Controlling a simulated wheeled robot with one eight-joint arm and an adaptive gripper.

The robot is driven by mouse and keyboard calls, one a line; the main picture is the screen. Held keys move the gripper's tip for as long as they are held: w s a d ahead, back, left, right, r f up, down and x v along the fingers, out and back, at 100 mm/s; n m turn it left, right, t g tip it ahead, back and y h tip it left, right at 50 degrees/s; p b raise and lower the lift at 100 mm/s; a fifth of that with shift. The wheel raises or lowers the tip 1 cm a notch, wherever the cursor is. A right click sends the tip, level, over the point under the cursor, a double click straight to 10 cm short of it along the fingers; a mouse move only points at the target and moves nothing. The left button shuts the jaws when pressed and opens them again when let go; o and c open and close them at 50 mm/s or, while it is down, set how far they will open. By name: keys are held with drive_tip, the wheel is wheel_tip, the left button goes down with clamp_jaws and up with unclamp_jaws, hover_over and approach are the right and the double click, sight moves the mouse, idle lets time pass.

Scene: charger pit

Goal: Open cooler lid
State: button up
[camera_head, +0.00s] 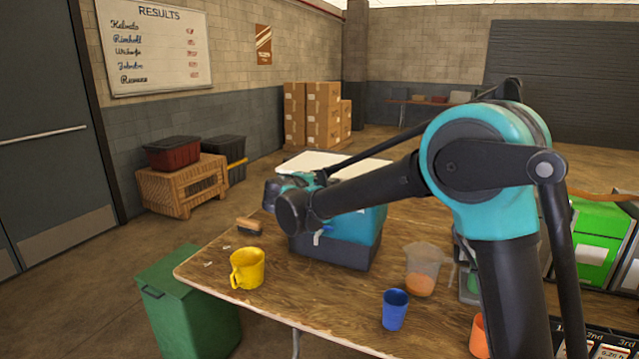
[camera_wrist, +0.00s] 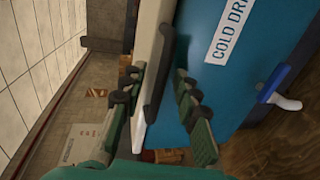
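The cooler (camera_head: 345,250) is a blue box with a dark base, standing on the wooden table. Its pale lid (camera_head: 335,162) shows on top, partly hidden by my arm; I cannot tell whether it is slightly raised. In the wrist view the cooler's blue wall (camera_wrist: 235,65) bears a "COLD DR…" label, and the lid's pale edge (camera_wrist: 152,45) with a dark strip runs between my fingers. My gripper (camera_wrist: 160,72) is open, one finger on each side of that edge; contact is unclear. In the head view my wrist mostly hides the fingers. A blue and white latch (camera_wrist: 275,90) sits on the cooler.
A brush (camera_head: 249,225) and a yellow mug (camera_head: 247,269) are left of the cooler on the table (camera_head: 320,310). A clear pitcher (camera_head: 421,268), a blue cup (camera_head: 395,310) and an orange cup (camera_head: 479,337) are to the right. A green bin (camera_head: 190,300) stands at the table's left.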

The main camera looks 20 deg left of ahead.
clamp_jaws()
idle(0.5)
